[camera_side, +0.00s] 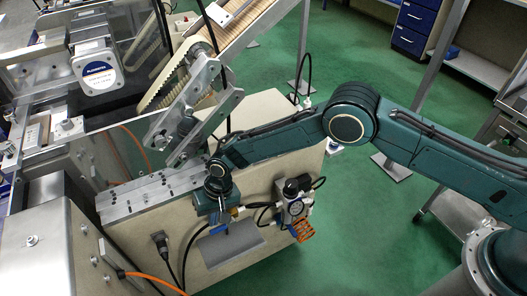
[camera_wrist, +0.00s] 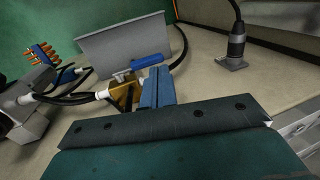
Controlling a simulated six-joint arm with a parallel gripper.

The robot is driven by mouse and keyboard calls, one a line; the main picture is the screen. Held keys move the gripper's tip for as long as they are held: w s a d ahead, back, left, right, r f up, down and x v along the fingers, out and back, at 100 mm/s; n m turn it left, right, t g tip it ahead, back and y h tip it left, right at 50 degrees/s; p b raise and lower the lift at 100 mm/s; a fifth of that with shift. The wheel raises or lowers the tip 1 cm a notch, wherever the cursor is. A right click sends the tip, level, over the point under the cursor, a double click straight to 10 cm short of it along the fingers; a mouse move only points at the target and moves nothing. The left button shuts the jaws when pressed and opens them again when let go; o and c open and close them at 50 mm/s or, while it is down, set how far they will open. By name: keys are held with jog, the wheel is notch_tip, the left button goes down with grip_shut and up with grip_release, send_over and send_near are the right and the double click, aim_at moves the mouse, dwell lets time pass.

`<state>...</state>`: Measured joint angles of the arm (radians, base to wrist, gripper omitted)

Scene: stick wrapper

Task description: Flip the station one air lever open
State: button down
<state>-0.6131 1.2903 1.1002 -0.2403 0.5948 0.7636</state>
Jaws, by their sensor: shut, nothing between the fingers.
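The air lever is a blue handle (camera_wrist: 148,61) on a brass valve (camera_wrist: 122,94), in the upper middle of the wrist view. It lies sideways, pointing right from the valve. In the side view the brass valve is small and largely covered by my gripper. My gripper (camera_wrist: 156,86) is shut, its blue-grey fingers together and empty, right beside the valve and just below the lever. Whether the fingertips touch the lever I cannot tell. In the side view my gripper (camera_side: 222,224) points down at the front of the beige machine cabinet.
A grey metal plate (camera_wrist: 120,42) stands behind the lever. A black cable plug (camera_wrist: 235,48) is on the cabinet face. The green floor beyond is open.

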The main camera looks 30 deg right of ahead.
aim_at(217, 229)
jog(key=a+v, duration=0.3)
jog(key=v, duration=0.9)
jog(key=shift+r, duration=0.45)
jog(key=s+d+r+t, duration=0.2)
jog(key=d+r, duration=0.9)
jog(key=r, duration=0.2)
jog(key=s+d+r+t, duration=0.1)
jog(key=s+d+r, duration=0.2)
jog(key=d+r, duration=0.9)
jog(key=s+d+r+t+h, duration=0.1)
jog(key=s+d+r, duration=0.5)
jog(key=s+d, duration=0.45)
jog(key=s+d+f+h, duration=0.1)
jog(key=s+d, duration=0.2)
jog(key=s, duration=0.4)
jog(key=s+d+f+t, duration=0.1)
jog(key=s+d, duration=0.2)
jog(key=s, duration=0.4)
jog(key=shift+s+d+t+h, duration=0.25)
jog(key=shift+d+t+h, duration=0.05)
jog(key=shift+d+h, duration=0.1)
